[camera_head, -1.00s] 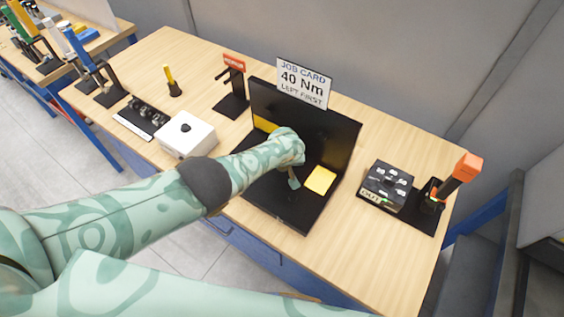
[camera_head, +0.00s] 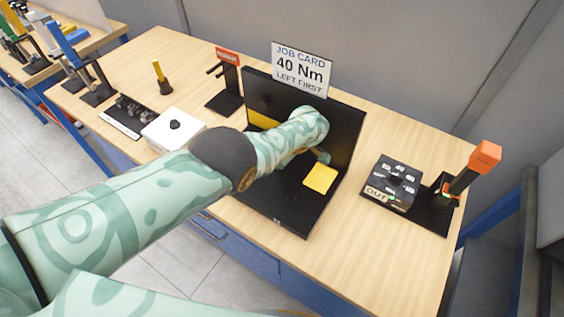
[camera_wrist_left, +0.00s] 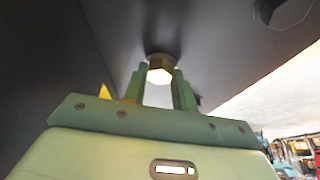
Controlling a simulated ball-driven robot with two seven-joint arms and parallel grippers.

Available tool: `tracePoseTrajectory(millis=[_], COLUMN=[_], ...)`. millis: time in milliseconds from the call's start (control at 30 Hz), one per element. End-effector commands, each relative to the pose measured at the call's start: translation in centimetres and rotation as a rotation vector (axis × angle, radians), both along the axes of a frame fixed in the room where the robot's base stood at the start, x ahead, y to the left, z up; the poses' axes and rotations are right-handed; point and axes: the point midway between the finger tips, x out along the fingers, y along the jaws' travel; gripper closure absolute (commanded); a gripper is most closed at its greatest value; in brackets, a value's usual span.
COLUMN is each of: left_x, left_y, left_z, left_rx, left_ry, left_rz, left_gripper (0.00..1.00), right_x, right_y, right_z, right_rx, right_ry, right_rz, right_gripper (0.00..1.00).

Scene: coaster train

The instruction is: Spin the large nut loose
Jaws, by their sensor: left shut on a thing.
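In the left wrist view a pale hexagonal nut (camera_wrist_left: 160,70) sits against the dark panel (camera_wrist_left: 115,30). The two fingers of my left gripper (camera_wrist_left: 160,88) are closed on its sides. In the head view my left gripper (camera_head: 322,155) is mostly hidden behind my own wrist, in front of the black upright panel (camera_head: 348,125) of the fixture. The nut is hidden there. A second, grey hexagonal piece (camera_wrist_left: 283,10) shows at the upper right of the wrist view, apart from the fingers. My right gripper is not in view.
A job card (camera_head: 301,70) reads 40 Nm, left first. A yellow pad (camera_head: 320,179) lies on the fixture base. A black dial box (camera_head: 392,182) and an orange-handled tool (camera_head: 485,157) stand right. A white box (camera_head: 172,130) stands left. The front right table is clear.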

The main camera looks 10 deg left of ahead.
Motion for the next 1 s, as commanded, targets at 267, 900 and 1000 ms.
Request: tracePoseTrajectory(millis=[267,900,1000], left_x=[0.1,0.07,0.06], left_y=[0.01,0.01,-0.01], left_z=[-0.05,0.03,0.02], left_rx=[0.0,0.001,0.001], left_ry=[-0.002,-0.001,-0.001], left_rz=[0.07,0.077,0.077], left_gripper=[0.96,0.51,0.51], right_x=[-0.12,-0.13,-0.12], right_y=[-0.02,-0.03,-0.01], right_z=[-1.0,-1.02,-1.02], right_rx=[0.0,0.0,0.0], right_ry=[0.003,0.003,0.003], right_rz=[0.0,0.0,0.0], right_gripper=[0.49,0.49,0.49])
